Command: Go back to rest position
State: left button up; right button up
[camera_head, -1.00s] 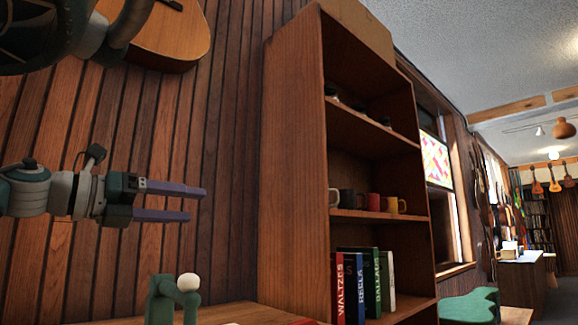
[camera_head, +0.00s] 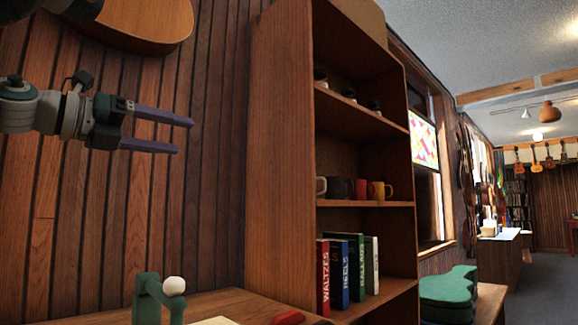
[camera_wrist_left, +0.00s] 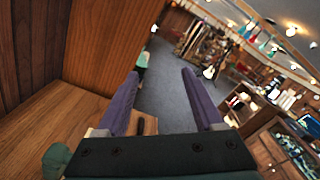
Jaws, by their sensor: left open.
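My left gripper (camera_head: 185,136) comes in from the left, in front of the wood-panelled wall. Its two purple fingers point right with a gap between them, so it is open and holds nothing. It hangs above the wooden counter and left of the tall shelf. In the left wrist view, the fingers of my left gripper (camera_wrist_left: 160,74) stand apart with the shop floor seen between them. My right gripper is not in view.
A wooden shelf (camera_head: 272,170) holds mugs (camera_head: 361,189) and upright books (camera_head: 340,270). Below the gripper, a green object with a white ball (camera_head: 174,286) stands at the counter (camera_head: 225,302). A guitar (camera_head: 150,22) hangs upper left.

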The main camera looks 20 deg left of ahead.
pick_arm(q)
jog(key=w+d+f+n+t+p, duration=0.15)
jog(key=d+n+t+p, duration=0.25)
jog(key=d+n+p, duration=0.8)
jog(key=s+d+f+n+g+y+p, duration=0.1)
jog(key=s+f+n+g+y+p, duration=0.1)
jog(key=s+f+n+g+y, duration=0.25)
jog(key=s+d+f+n+g+y+p, duration=0.1)
jog(key=s+f+n+y, duration=0.2)
jog(key=f+n+y, duration=0.35)
jog(key=s+d+f+n+g+h+p, duration=0.25)
jog(key=s+f+n+g, duration=0.2)
jog(key=s, duration=0.75)
jog(key=s+d+f+n+g+h+p, duration=0.2)
jog(key=s+d+f+n+g+p, duration=0.3)
jog(key=s, duration=0.7)
notch_tip(320, 180, up, 37)
jog(key=s+g+p, duration=0.2)
jog(key=p, duration=3.4)
jog(key=shift+a+f+m, duration=0.2)
jog(key=shift+a+m, duration=0.15)
jog(key=shift+a, duration=0.1)
